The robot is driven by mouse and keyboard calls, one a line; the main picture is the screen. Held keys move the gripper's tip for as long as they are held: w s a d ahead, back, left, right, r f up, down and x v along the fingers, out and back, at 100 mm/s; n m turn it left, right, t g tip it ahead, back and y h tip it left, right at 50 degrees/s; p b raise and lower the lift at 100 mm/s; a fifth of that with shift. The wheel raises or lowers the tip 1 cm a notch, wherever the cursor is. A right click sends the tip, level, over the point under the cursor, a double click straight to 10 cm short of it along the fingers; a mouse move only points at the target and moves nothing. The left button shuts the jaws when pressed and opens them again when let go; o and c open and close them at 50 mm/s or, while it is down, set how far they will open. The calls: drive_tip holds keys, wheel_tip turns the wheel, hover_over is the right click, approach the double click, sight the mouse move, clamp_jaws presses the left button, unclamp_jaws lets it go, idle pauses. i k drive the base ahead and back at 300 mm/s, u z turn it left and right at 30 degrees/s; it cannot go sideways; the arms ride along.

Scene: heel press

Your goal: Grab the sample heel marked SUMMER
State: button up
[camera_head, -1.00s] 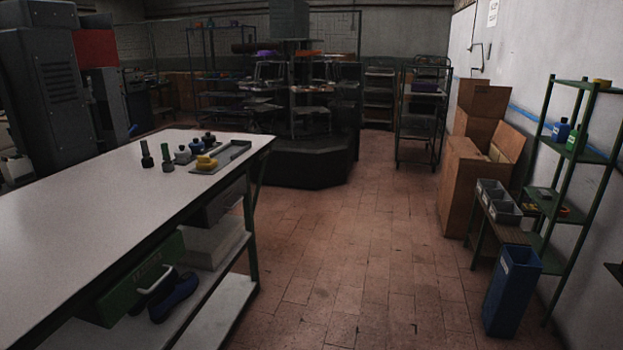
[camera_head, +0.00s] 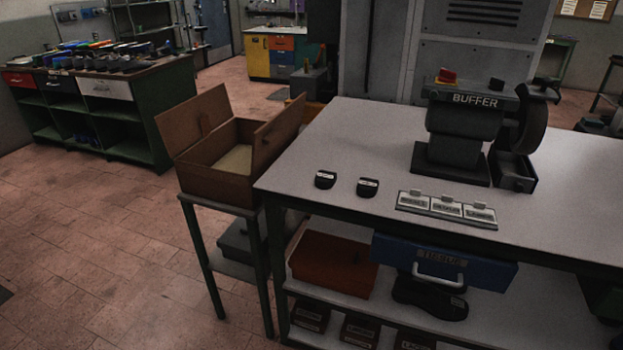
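Two small dark heel-shaped pieces with white labels lie on the pale bench (camera_head: 310,155). One is the left piece (camera_head: 325,180) and the other is the right piece (camera_head: 368,187), a short gap apart. Their labels are too small to read, so I cannot tell whether either is marked SUMMER. A flat tray (camera_head: 447,208) with three labelled sections sits to their right near the bench's front edge. Its labels are not clearly legible. My gripper is not in view.
A machine marked BUFFER (camera_head: 465,125) stands on the bench behind the tray. A blue drawer (camera_head: 490,272) hangs below the bench top, above a dark shoe (camera_head: 430,298). An open brown box (camera_head: 215,185) stands at the bench's left end. Floor is clear at left.

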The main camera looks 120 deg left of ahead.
sight(324, 180)
drive_tip(key=z, duration=0.5)
drive_tip(key=k, duration=0.15)
drive_tip(key=u, duration=2.2)
drive_tip(key=k, duration=0.2)
drive_tip(key=u, duration=2.5)
drive_tip(key=k, duration=0.35)
drive_tip(key=u, duration=1.35)
